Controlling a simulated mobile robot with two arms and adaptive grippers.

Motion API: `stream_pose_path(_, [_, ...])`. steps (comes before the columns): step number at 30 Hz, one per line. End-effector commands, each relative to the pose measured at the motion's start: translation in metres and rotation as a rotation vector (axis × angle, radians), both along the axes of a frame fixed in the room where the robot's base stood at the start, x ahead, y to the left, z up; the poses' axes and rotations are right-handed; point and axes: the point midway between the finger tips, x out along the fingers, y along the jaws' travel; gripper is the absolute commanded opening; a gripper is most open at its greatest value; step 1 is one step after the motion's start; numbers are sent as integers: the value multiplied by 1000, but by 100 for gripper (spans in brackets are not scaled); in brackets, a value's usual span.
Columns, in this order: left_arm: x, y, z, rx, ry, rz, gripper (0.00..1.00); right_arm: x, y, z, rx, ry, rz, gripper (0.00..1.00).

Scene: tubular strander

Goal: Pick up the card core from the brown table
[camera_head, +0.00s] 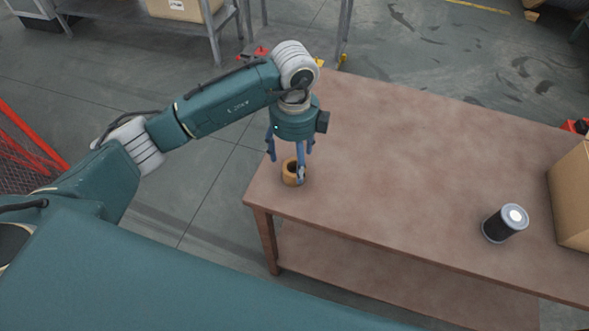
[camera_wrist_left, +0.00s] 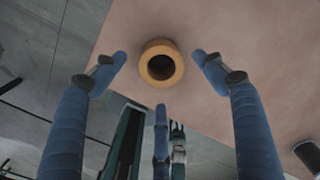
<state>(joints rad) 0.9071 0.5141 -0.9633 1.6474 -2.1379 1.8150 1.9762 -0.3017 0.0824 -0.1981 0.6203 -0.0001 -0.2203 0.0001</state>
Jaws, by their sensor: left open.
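The card core (camera_head: 289,172) is a short tan-orange ring with a dark hole, standing upright on the brown table (camera_head: 420,170) near its left corner. In the left wrist view the card core (camera_wrist_left: 161,64) shows from above, between and just beyond the fingertips. My left gripper (camera_head: 297,165) points down over it in the head view, with a finger in front of part of the ring. In the left wrist view my left gripper (camera_wrist_left: 160,66) has its blue fingers spread, with gaps between them and the ring. My right gripper is not in view.
A dark cylinder with a pale top (camera_head: 505,223) stands on the table's right side. A cardboard box (camera_head: 572,195) stands at the right edge. The table's middle is clear. A grey metal rack (camera_head: 215,28) stands behind, and a red mesh barrier (camera_head: 28,150) is at left.

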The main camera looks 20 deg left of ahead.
Motion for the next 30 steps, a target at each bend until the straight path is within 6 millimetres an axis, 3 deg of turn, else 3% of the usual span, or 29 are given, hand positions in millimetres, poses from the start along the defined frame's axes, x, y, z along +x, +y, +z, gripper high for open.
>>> stream_pose_path(6, [1,-2,-28,1,6,0,71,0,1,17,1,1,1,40])
stream_pose_path(10, [2,-2,-45,-1,4,0,71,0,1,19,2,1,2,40])
stream_pose_path(19, [2,-2,-51,-2,1,-2,71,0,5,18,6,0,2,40])
stream_pose_path(26, [2,-2,-51,-2,1,-2,25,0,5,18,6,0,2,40])
stream_pose_path(30, [2,-2,-50,-2,1,-2,22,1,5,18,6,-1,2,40])
